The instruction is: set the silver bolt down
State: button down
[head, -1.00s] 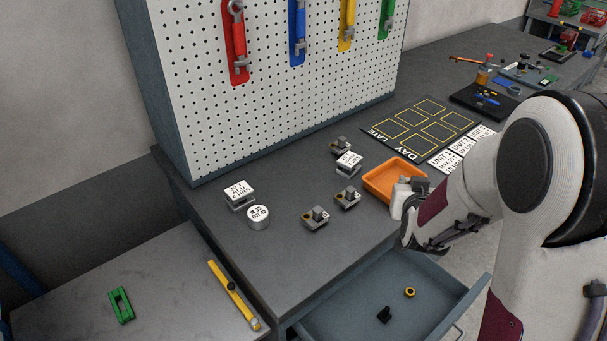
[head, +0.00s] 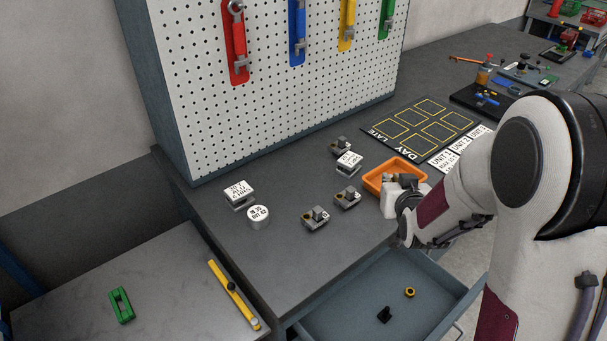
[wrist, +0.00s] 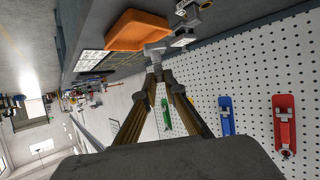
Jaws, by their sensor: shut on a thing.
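My gripper (wrist: 160,76) is shut on the silver bolt (wrist: 153,51), a grey metal piece at the fingertips in the wrist view. The orange tray (wrist: 138,30) lies just beyond the bolt there. In the head view my gripper is at the near right side of the orange tray (head: 373,184), partly covering it. The bolt cannot be made out clearly there, and whether it touches anything is hard to tell.
Several grey blocks with knobs, such as one block (head: 315,218), and labelled pieces, such as a round one (head: 258,216), stand left of the tray. A marked mat (head: 423,128) lies behind. An open drawer (head: 350,318) is below. A pegboard (head: 270,90) borders the bench.

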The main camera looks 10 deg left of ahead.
jog(key=w+a+n+g+y, duration=0.1)
jog(key=w+a+n+y, duration=0.2)
jog(key=w+a, duration=0.5)
jog(key=w+a+n+g+y, duration=0.1)
jog(key=w+a+n+y, duration=0.2)
jog(key=w+a, duration=0.6)
jog(key=a, duration=0.5)
jog(key=shift+r+y, duration=0.2)
jog(key=shift+y, duration=0.1)
jog(key=shift+f, duration=0.1)
notch_tip(320, 180, down, 6)
dwell(0.5)
jog(key=shift+f, duration=0.1)
jog(key=shift+f, duration=1.85)
jog(key=shift+f, duration=0.15)
